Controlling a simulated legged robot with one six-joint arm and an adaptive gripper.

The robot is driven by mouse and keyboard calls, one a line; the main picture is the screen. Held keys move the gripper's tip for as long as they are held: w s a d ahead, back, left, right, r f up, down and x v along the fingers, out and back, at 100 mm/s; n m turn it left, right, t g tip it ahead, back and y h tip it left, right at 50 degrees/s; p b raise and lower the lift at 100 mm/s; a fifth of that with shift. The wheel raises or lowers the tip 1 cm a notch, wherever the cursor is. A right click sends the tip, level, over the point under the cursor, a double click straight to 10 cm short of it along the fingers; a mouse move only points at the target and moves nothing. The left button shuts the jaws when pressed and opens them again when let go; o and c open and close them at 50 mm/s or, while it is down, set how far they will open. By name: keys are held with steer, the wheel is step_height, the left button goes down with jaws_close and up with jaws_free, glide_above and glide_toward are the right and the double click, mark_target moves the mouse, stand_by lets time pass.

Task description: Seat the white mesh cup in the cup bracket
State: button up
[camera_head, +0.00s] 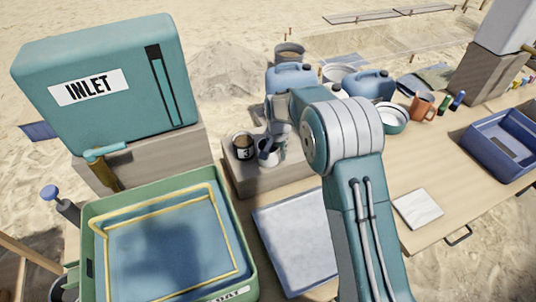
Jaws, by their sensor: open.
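A small white cup (266,158), probably the mesh cup, stands on the grey block left of the image centre; its mesh is too small to make out. My gripper (268,146) is open at the cup's rim, partly covering it. I cannot tell whether the fingers touch the cup or reach inside it. I cannot make out the cup bracket with certainty; my arm hides part of the table.
A dark cup marked 3 (243,148) stands just left of the white cup. The INLET tank (110,105) and green tray (90,235) are at left. A blue-grey mat (285,255) lies in front. Blue jugs (368,85) stand behind; a blue bin (500,145) is right.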

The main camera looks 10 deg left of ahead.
jaws_close()
steer(key=shift+r, duration=0.1)
